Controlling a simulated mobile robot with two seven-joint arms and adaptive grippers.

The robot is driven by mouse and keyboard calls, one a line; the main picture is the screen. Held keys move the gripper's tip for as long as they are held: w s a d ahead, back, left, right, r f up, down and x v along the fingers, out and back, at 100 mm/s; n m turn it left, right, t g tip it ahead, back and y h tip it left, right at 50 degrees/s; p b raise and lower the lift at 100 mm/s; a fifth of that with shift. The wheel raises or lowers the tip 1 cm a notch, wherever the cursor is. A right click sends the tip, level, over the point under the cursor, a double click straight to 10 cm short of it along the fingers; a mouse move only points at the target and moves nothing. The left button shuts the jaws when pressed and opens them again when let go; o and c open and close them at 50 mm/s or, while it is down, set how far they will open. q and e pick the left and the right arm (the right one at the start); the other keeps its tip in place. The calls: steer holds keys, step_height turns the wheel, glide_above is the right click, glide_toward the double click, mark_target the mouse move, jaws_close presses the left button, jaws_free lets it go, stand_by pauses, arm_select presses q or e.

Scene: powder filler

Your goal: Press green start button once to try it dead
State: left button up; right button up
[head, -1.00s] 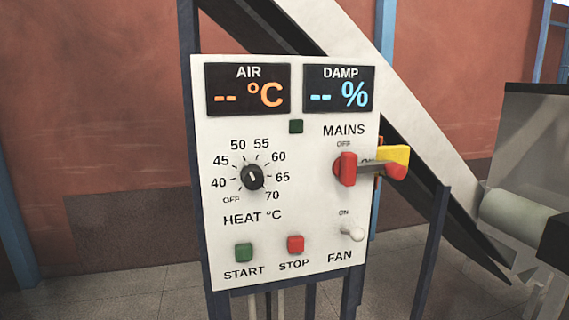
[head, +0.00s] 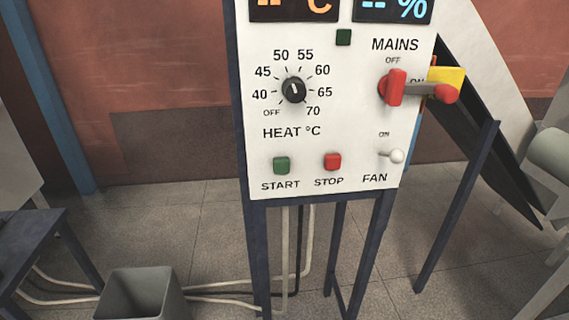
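The green START button (head: 282,166) is on the lower left of the white control panel (head: 330,130) in the head view. The red STOP button (head: 332,161) is just to its right. The red MAINS handle (head: 395,87) sticks out at the right side, its lever pointing right, partly covering the ON label. The small indicator (head: 343,37) above is dark green and looks unlit. The HEAT knob (head: 293,90) and the white FAN toggle (head: 392,156) also show. Neither of my grippers is in view.
The panel stands on dark blue legs (head: 365,250) with pale cables behind. A grey bin (head: 140,295) is on the floor at lower left, beside a dark blue table (head: 40,245). A sloped chute (head: 495,80) is behind at right. The space before the panel looks clear.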

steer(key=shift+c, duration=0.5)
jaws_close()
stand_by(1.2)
